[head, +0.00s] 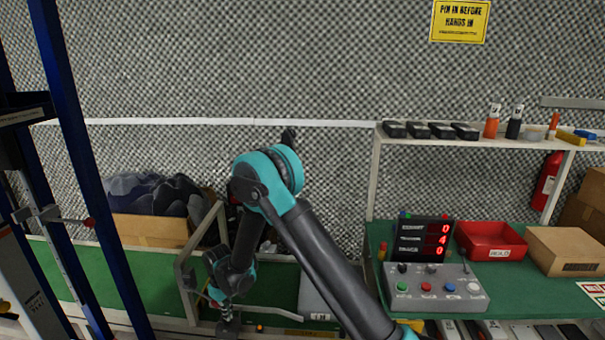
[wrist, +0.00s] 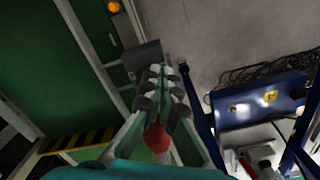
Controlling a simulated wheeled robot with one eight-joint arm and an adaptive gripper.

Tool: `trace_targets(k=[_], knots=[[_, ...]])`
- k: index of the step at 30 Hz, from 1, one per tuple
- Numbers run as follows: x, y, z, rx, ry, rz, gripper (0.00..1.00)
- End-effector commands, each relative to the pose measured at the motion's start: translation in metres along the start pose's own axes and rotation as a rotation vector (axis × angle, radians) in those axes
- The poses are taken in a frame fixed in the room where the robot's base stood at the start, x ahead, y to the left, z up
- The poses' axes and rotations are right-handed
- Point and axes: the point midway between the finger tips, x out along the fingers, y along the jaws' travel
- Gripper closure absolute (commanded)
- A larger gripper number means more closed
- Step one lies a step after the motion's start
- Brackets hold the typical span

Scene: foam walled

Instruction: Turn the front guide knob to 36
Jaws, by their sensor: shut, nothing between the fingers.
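My gripper (head: 228,312) hangs low at the end of the arm, over the front edge of the green bench, left of the middle. In the wrist view its fingers (wrist: 164,75) are together and hold nothing. A red rounded part (wrist: 157,138) shows between the finger bases; I cannot tell whether it belongs to my gripper. I cannot surely identify the front guide knob. A small orange round part (head: 260,328) is right of my gripper, and an orange part (wrist: 113,6) shows at the wrist view's top. A small label (head: 319,316) is too small to read.
A blue upright frame (head: 75,150) with a red-knobbed lever (head: 89,221) stands left. A grey rail (head: 187,285) is close beside my gripper. A button box (head: 437,290), a red numeric display (head: 421,240), a red tray (head: 490,238) and cartons (head: 567,250) occupy the right bench.

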Motion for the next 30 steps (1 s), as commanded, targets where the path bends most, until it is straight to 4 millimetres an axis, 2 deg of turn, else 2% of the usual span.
trace_targets(k=[6, 15, 22, 26, 30], knots=[[-0.015, 0.000, 0.000, 0.000, 0.000, 0.000, 1.00], [-0.016, 0.001, 0.000, 0.000, 0.000, 0.000, 1.00], [-0.025, 0.027, -0.005, 0.003, 0.000, 0.000, 1.00], [-0.021, 0.028, -0.006, -0.001, 0.000, 0.000, 1.00], [-0.007, 0.028, -0.006, 0.000, 0.000, 0.000, 1.00]])
